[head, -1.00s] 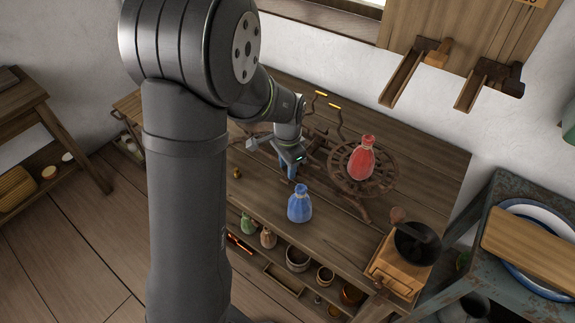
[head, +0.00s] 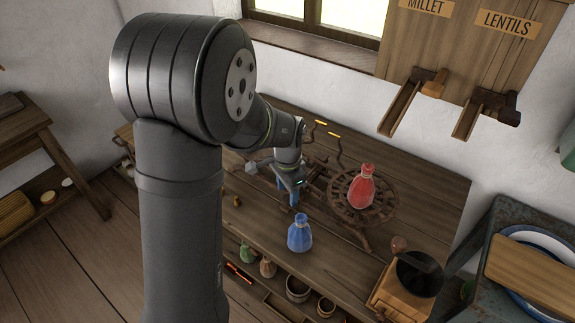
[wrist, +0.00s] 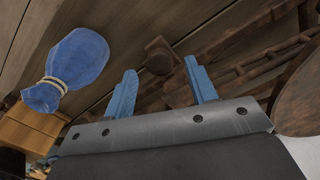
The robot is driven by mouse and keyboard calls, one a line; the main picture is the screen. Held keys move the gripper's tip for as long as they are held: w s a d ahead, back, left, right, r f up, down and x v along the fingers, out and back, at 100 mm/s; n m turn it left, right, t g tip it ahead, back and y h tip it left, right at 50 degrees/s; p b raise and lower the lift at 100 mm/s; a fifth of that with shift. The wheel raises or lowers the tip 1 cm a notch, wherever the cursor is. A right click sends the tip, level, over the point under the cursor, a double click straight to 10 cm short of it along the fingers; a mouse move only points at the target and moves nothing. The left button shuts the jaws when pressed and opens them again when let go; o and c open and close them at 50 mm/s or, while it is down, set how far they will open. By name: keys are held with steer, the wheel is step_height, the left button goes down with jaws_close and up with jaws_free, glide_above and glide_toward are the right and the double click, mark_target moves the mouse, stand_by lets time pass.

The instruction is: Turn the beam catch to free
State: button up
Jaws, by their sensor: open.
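An iron balance with scroll-shaped arms stands on the wooden table. Its openwork right pan (head: 382,211) bears a red tied bag (head: 361,188). My gripper (wrist: 160,68) is open, with its blue fingers apart. In the head view, my gripper (head: 288,196) is low over the table, left of the red bag, and hides that part of the balance. The catch's setting cannot be read.
A blue tied bag (head: 300,234) stands near the table's front edge; it also shows in the wrist view (wrist: 68,68). A coffee grinder (head: 404,292) stands at the front right. Pots (head: 297,288) sit on the shelf below. Two wooden chutes (head: 402,106) hang on the wall.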

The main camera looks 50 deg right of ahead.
mark_target(287, 198)
step_height(287, 198, up, 16)
steer(key=shift+f, duration=0.2)
steer(key=shift+f, duration=0.1)
stand_by(0.5)
step_height(287, 198, down, 17)
steer(key=shift+f, duration=0.15)
stand_by(0.5)
steer(key=n, duration=0.3)
steer(key=shift+n, duration=0.4)
steer(key=n, duration=0.4)
step_height(287, 198, up, 13)
steer(key=shift+r, duration=0.2)
stand_by(2.0)
